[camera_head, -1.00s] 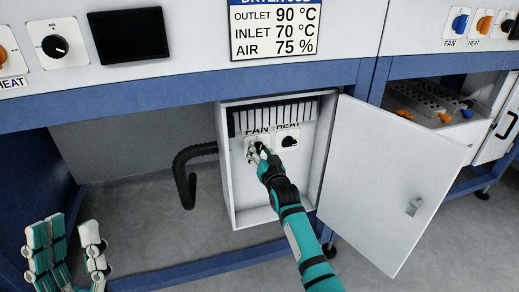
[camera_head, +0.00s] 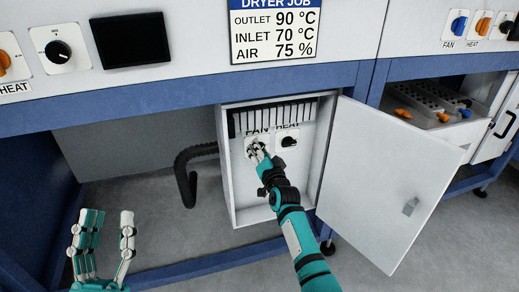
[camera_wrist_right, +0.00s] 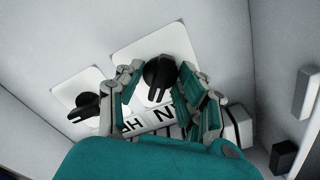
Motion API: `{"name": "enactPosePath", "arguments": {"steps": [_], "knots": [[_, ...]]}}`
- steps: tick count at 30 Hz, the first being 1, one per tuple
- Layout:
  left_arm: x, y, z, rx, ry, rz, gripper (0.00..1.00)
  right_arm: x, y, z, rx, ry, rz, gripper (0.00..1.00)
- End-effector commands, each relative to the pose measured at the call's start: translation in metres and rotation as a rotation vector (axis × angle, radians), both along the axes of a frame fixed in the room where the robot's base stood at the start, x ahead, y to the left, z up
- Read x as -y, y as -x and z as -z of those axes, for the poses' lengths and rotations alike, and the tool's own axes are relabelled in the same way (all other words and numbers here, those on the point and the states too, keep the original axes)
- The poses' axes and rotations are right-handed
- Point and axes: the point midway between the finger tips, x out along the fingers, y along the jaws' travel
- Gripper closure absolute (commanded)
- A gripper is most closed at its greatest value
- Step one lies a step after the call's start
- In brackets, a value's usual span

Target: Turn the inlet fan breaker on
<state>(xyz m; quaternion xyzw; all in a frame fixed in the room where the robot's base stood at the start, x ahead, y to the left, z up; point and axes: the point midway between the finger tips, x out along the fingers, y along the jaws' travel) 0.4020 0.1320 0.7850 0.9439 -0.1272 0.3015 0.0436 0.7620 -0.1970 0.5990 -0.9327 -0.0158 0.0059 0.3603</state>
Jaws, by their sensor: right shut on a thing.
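The open breaker box (camera_head: 232,165) under the bench holds two black rotary knobs on white plates, labelled FAN and HEAT. My right gripper (camera_head: 256,150) is inside the box, shut on the FAN knob and mostly covering it in the head view. In the right wrist view the black FAN knob (camera_wrist_right: 160,72) sits between the fingers (camera_wrist_right: 163,88), its pointer along the gap. The HEAT knob (camera_head: 289,141) is to the right, free; it also shows in the wrist view (camera_wrist_right: 88,105). My left gripper (camera_head: 106,236) is open and empty at lower left.
The box door (camera_head: 390,180) stands open to the right, beside my right arm. A black hose (camera_head: 186,175) enters from the left. A blue bench rail (camera_head: 150,112) runs above. The job sign (camera_head: 272,30) reads outlet 90, inlet 70, air 75%.

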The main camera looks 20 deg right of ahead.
Motion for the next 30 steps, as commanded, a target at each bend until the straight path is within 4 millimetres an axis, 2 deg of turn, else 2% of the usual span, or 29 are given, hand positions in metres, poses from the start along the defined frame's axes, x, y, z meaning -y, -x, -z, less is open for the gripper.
{"name": "enactPosePath", "arguments": {"steps": [13, 17, 20, 25, 28, 29, 30], "knots": [[0.0, -0.003, 0.004, -0.03, -0.009, -0.002, 0.6, -0.002, 0.0, 0.001, -0.005, -0.059, -0.003, 1.0], [0.0, -0.007, 0.009, -0.067, -0.019, -0.004, 0.6, -0.002, 0.0, 0.001, -0.008, -0.142, -0.003, 1.0], [0.001, -0.011, 0.016, -0.115, -0.033, -0.006, 0.6, -0.002, 0.0, 0.0, -0.014, -0.273, -0.003, 1.0], [0.0, -0.017, 0.027, -0.18, -0.052, -0.01, 0.6, -0.003, 0.0, 0.001, -0.026, -0.647, -0.003, 1.0], [0.0, -0.018, 0.03, -0.193, -0.055, -0.011, 0.6, -0.003, 0.0, 0.001, -0.032, -0.804, -0.002, 1.0], [0.0, -0.018, 0.03, -0.194, -0.055, -0.011, 0.6, -0.003, 0.0, 0.002, -0.031, -0.803, -0.003, 0.6], [0.0, -0.018, 0.03, -0.193, -0.055, -0.011, 0.6, -0.003, 0.0, 0.002, -0.031, -0.797, -0.003, 0.55]]}}
